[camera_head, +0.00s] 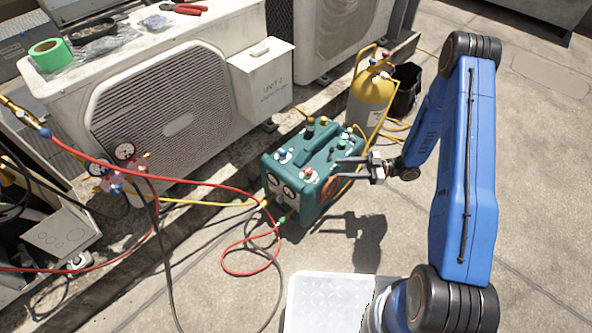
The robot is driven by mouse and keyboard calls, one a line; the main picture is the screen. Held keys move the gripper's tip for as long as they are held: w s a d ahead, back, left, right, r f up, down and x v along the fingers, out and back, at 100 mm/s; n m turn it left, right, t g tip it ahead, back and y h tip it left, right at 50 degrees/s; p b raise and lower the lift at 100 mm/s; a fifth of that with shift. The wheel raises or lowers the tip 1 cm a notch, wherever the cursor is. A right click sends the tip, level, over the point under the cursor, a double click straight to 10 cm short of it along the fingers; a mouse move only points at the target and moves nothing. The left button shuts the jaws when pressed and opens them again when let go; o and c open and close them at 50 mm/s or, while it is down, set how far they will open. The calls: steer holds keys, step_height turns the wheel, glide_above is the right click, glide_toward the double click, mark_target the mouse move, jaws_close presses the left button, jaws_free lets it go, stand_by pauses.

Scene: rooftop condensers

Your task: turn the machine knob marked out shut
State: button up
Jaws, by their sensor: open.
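The teal machine (320,200) stands on the roof floor in the middle of the view, with gauges on its front. Its top carries a blue knob (284,155), a red knob (308,173), a green knob (341,144) and a dark green or black knob (310,130). The lettering by the knobs is too small to read, so I cannot tell which one is marked out. My gripper (338,168) is open and empty, coming in from the right by the machine's right side. Its fingers point left towards the red knob and appear apart from it.
A yellow and grey cylinder (371,95) and a black bucket (406,90) stand behind. Red hose (224,255) and yellow hose (205,204) run left to the manifold gauges (124,165). A white condenser (180,100) stands behind left. The floor at right is clear.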

mark_target(299, 175)
steer(key=a, duration=0.5)
steer(key=s+a, duration=0.1)
steer(key=a, duration=0.5)
steer(key=s+a, duration=0.1)
steer(key=a, duration=0.5)
steer(key=shift+s+a+f, duration=0.1)
steer(key=shift+a, duration=0.15)
steer(key=c, duration=1)
